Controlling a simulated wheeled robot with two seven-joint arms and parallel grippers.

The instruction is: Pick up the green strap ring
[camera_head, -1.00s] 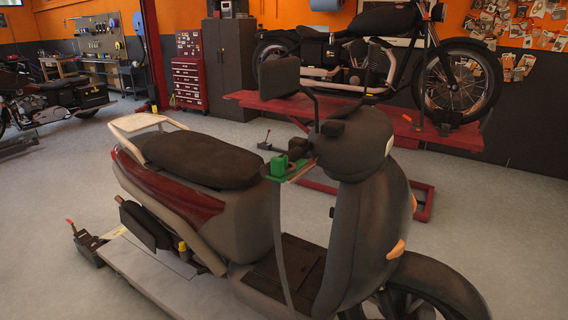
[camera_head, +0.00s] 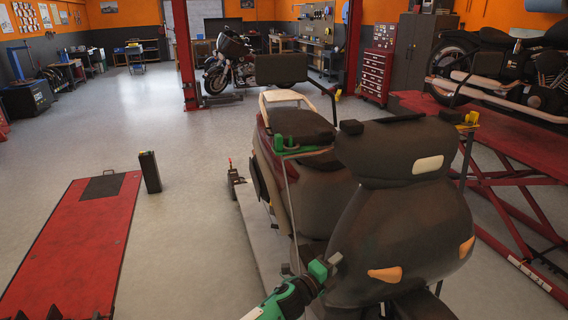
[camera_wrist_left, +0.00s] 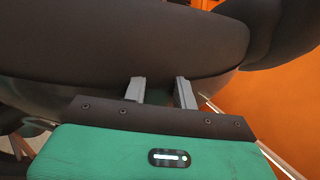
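My left gripper (camera_head: 325,268) is low in the head view, beside the scooter's dark front panel and well below the green piece. In the left wrist view its two grey fingers (camera_wrist_left: 159,82) stand apart with nothing between them, in front of a dark body panel. The green piece is not seen in the wrist view. My right gripper is not in view.
The scooter (camera_head: 400,225) stands close ahead, its mirror (camera_head: 282,68) rising above the handlebar. A red lift (camera_head: 500,135) with a motorcycle is at the right. A flat red platform (camera_head: 75,240) and a black post (camera_head: 150,172) are at the left. Floor between is clear.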

